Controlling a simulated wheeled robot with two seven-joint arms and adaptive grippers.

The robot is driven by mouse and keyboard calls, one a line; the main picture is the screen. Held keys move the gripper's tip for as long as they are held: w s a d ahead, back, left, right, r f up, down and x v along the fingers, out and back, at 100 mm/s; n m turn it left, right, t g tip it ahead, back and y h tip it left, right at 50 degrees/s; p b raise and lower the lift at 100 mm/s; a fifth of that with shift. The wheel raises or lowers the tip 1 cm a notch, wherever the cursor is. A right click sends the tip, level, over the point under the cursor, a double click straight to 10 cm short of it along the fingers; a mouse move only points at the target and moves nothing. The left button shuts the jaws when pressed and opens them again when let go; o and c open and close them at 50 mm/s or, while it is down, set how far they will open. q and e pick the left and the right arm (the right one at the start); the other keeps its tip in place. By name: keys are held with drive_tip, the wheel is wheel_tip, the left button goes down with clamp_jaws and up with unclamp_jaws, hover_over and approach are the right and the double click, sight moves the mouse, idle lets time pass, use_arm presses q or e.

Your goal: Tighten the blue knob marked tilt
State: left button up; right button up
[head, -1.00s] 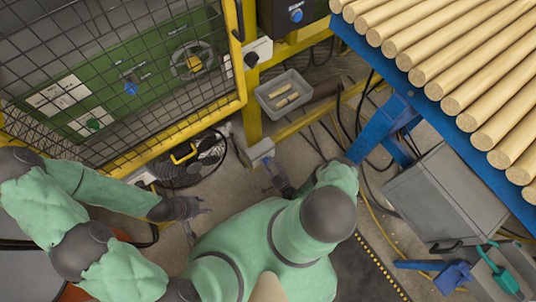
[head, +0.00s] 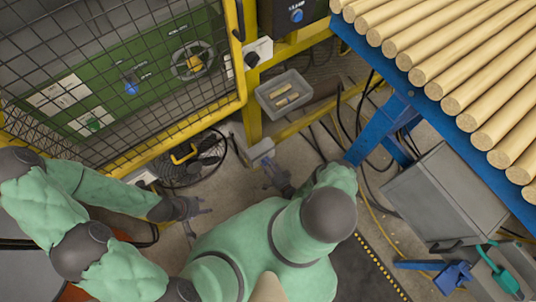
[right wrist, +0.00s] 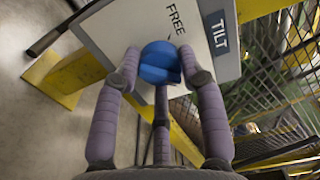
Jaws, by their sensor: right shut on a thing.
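The blue knob (right wrist: 160,62) shows in the right wrist view on a pale plate (right wrist: 112,32) with the label TILT (right wrist: 216,32) and the word FREE beside it. My right gripper (right wrist: 157,60) is shut on the knob, with fingers on both sides of it. In the head view my right gripper (head: 276,174) is at the small grey box (head: 261,150) low by the yellow post, and the knob cannot be made out there. My left gripper (head: 200,208) is open and empty above the floor, left of the right arm.
A yellow-framed mesh guard (head: 190,120) stands at the left, before a green machine panel (head: 150,70). A grey bin (head: 284,93) holds short wood pieces. A blue-framed table of wooden rods (head: 440,50) and a grey cabinet (head: 445,195) stand at the right. Cables lie on the floor.

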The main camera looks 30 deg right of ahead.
drive_tip(key=shift+w+d+r, duration=0.15)
drive_tip(key=shift+w+d, duration=0.05)
drive_tip(key=shift+d, duration=0.5)
drive_tip(key=o, duration=1.1)
drive_tip(key=shift+o, duration=0.2)
drive_tip(key=shift+s+a, duration=0.1)
drive_tip(key=shift+a, duration=0.25)
drive_tip(key=s+d, duration=0.1)
drive_tip(key=s, duration=1.1)
